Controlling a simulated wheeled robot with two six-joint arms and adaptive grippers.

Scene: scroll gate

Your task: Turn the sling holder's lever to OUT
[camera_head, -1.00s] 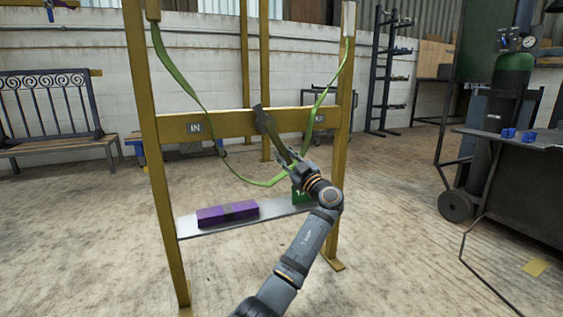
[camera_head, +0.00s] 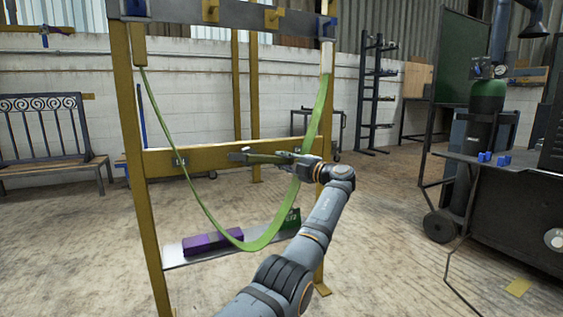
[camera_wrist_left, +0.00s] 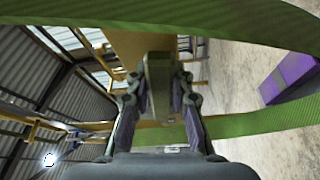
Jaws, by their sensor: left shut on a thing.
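The lever (camera_head: 262,157) is an olive bar on the yellow crossbar (camera_head: 218,156) of the gate frame. It lies nearly level, its free end pointing right. My left gripper (camera_head: 296,160) is shut on that end. In the left wrist view the fingers (camera_wrist_left: 160,105) stand on both sides of the lever's end (camera_wrist_left: 159,82). A small dark plate (camera_head: 180,162) is at the crossbar's left; the right-hand plate is hidden behind my gripper. The green sling (camera_head: 262,243) hangs between the posts in a deep loop, passing close to my gripper. My right gripper is not in view.
A low shelf (camera_head: 178,262) between the posts carries a purple block (camera_head: 212,243) and a green block (camera_head: 291,219). A bench (camera_head: 50,140) stands at left, a dark workbench (camera_head: 500,205) at right. The floor in front is clear.

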